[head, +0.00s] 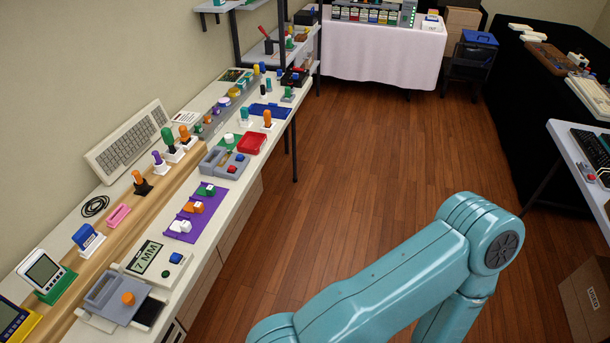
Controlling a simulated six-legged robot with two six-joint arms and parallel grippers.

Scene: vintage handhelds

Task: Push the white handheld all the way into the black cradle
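A white handheld (41,269) with a grey screen leans upright in a green stand (57,287) at the lower left of the bench. Its lower end is hidden in the stand. A small black stand (143,187) farther back holds an orange-topped piece; I cannot tell whether it is the black cradle. A small white item (181,226) lies on a purple mat, too small to make out. Neither of my grippers is in view. Only a teal arm of mine shows at the lower right, apart from the bench.
The long bench (222,208) is crowded with coloured pieces. A scale (146,255) with a display and a grey tray (116,298) are near its front. A beige keyboard (128,141) leans at the wall. The wooden floor (365,170) is clear. A cardboard box (588,298) stands right.

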